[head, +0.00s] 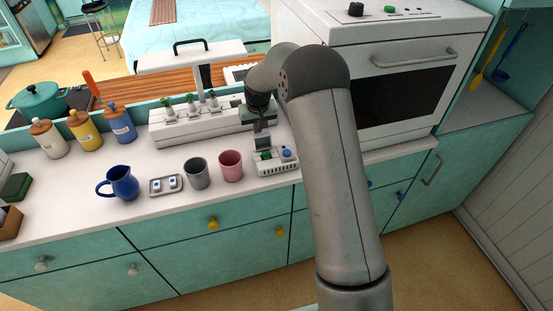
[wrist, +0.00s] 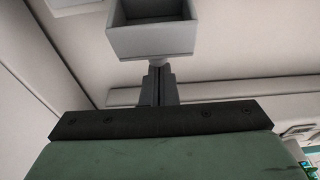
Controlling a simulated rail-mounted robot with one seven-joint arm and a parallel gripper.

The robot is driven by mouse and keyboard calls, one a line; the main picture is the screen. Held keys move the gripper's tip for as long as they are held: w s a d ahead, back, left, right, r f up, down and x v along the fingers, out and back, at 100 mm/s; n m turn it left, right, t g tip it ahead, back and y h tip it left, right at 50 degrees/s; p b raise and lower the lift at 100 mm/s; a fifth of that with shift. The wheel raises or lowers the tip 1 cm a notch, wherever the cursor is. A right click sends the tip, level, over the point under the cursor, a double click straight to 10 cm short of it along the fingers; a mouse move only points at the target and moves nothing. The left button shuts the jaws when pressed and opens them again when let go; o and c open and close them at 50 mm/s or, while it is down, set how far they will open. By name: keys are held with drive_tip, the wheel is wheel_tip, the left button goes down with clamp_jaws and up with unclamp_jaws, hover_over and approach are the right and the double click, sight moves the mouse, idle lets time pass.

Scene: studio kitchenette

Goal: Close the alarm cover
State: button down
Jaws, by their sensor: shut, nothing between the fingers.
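A small white device (head: 276,168) with a blue button and a dark panel stands at the counter's front edge, right of the pink cup; it may be the alarm. A grey part rises at its back left, and I cannot tell whether this is the raised cover. My gripper (head: 260,129) is just above and behind the device. In the wrist view my gripper (wrist: 157,76) has its fingers together and empty. A hollow grey box-like piece (wrist: 152,42) shows right beyond the fingertips and may be the cover. I cannot tell whether they touch.
A pink cup (head: 231,165), grey cup (head: 196,173), small tray (head: 165,186) and blue jug (head: 119,183) stand left of the device. A long white unit with small plants (head: 178,130) is behind. The oven (head: 405,85) is to the right.

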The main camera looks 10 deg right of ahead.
sight(261, 134)
drive_tip(key=shift+s, duration=0.65)
drive_tip(key=shift+s+d+f+b, duration=0.1)
drive_tip(key=shift+s+f+b, duration=0.1)
drive_tip(key=shift+s+b, duration=0.45)
drive_tip(key=shift+s+d+r, duration=0.1)
drive_tip(key=shift+s+r, duration=0.05)
drive_tip(key=shift+s, duration=0.85)
drive_tip(key=shift+w+r, duration=0.15)
drive_tip(key=shift+r, duration=0.15)
wheel_tip(261, 134, up, 2)
drive_tip(key=shift+w+r+p, duration=0.1)
drive_tip(key=shift+p, duration=0.5)
drive_tip(key=shift+r+p, duration=1.65)
drive_tip(key=shift+r, duration=1.35)
